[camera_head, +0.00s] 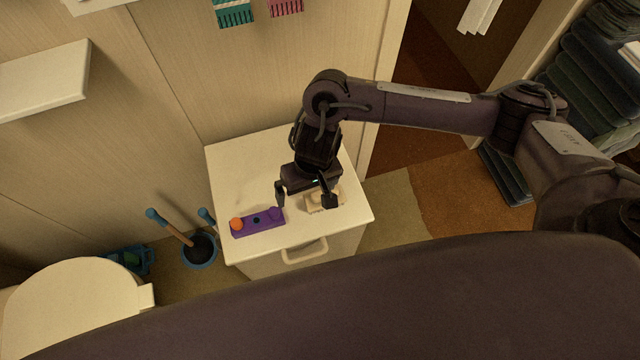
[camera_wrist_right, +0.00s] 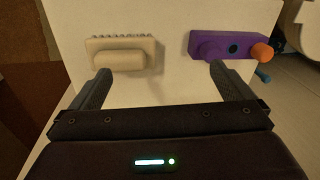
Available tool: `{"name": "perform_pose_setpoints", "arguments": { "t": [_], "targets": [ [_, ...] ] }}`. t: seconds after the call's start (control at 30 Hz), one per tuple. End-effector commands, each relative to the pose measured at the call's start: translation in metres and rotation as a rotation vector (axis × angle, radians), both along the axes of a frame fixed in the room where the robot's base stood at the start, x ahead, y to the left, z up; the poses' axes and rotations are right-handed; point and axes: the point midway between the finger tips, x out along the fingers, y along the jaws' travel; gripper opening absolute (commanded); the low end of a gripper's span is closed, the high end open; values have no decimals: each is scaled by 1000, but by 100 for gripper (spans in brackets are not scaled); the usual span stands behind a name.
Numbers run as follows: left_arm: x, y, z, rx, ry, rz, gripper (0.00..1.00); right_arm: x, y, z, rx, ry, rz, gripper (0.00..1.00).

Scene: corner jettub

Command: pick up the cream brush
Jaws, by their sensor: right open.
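The cream brush (camera_head: 316,206) lies on the white cabinet top (camera_head: 237,165), near its front right. In the right wrist view the cream brush (camera_wrist_right: 120,55) shows a row of bristles along its far edge and lies ahead of the left finger. My right gripper (camera_head: 306,202) is open above the cabinet top, with one finger partly covering the brush in the head view. In the right wrist view the open fingers (camera_wrist_right: 160,82) have nothing between them, and the brush is not enclosed. My left gripper is not in view.
A purple block with an orange knob (camera_head: 259,221) lies left of the brush; it also shows in the right wrist view (camera_wrist_right: 225,47). A drawer handle (camera_head: 304,252) juts from the cabinet front. A toilet (camera_head: 75,305) stands at the left. The cabinet top's back left is clear.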

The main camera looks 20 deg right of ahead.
Motion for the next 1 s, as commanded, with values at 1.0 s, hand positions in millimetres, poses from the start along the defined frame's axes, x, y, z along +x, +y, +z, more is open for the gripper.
{"name": "perform_pose_setpoints", "arguments": {
  "t": [1.0],
  "targets": [
    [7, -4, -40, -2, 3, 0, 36, 5, -45, -75, -127, 30, -116, 100]
  ]
}}
